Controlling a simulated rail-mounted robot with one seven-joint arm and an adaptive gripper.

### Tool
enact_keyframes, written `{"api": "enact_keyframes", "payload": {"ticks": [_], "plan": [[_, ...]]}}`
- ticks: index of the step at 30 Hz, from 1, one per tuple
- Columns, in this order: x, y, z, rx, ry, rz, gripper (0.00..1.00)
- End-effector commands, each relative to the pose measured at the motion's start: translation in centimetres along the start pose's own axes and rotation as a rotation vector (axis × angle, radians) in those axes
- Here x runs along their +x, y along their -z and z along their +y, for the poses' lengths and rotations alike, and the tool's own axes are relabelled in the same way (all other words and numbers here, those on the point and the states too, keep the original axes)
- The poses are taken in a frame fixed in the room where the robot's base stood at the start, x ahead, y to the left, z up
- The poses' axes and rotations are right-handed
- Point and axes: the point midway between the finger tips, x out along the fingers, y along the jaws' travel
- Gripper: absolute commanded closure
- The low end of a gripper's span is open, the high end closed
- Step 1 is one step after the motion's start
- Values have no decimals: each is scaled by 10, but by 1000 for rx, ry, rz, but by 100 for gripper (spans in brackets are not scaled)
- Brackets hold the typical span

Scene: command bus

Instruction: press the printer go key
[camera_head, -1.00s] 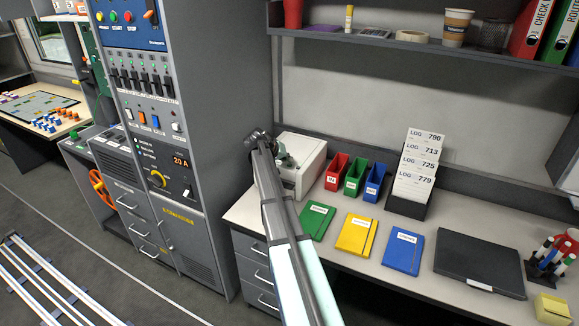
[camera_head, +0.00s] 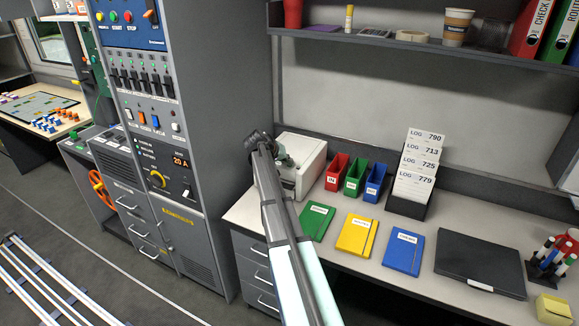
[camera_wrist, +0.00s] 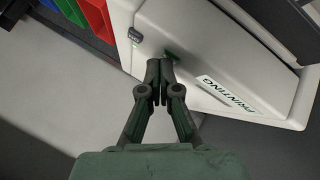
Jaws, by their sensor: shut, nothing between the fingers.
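The white printer (camera_head: 306,155) stands on the desk against the grey cabinet. In the wrist view its pale casing (camera_wrist: 205,35) fills the upper right, with a label reading "PRINTING" (camera_wrist: 231,97). A small dark green key (camera_wrist: 173,57) sits on the casing right at my fingertips and is partly hidden by them. A dark labelled tab (camera_wrist: 134,36) with a small green light lies to its upper left. My gripper (camera_wrist: 160,66) is shut and empty, its tips at the green key; I cannot tell whether they touch it. In the head view my arm hides part of the printer.
Red (camera_head: 336,171), green (camera_head: 354,176) and blue (camera_head: 375,182) bins stand right of the printer. Green (camera_head: 316,220), yellow (camera_head: 357,234) and blue (camera_head: 402,250) books lie in front. The grey control cabinet (camera_head: 215,120) rises close on the left; a shelf (camera_head: 375,42) hangs above.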

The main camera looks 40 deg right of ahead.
Motion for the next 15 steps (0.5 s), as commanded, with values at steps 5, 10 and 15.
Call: {"api": "enact_keyframes", "payload": {"ticks": [5, 10, 15], "plan": [[-4, 3, 3, 0, 0, 0, 100], [-9, 7, 6, 1, 1, 0, 100], [-10, 8, 8, 0, 0, 0, 100]]}}
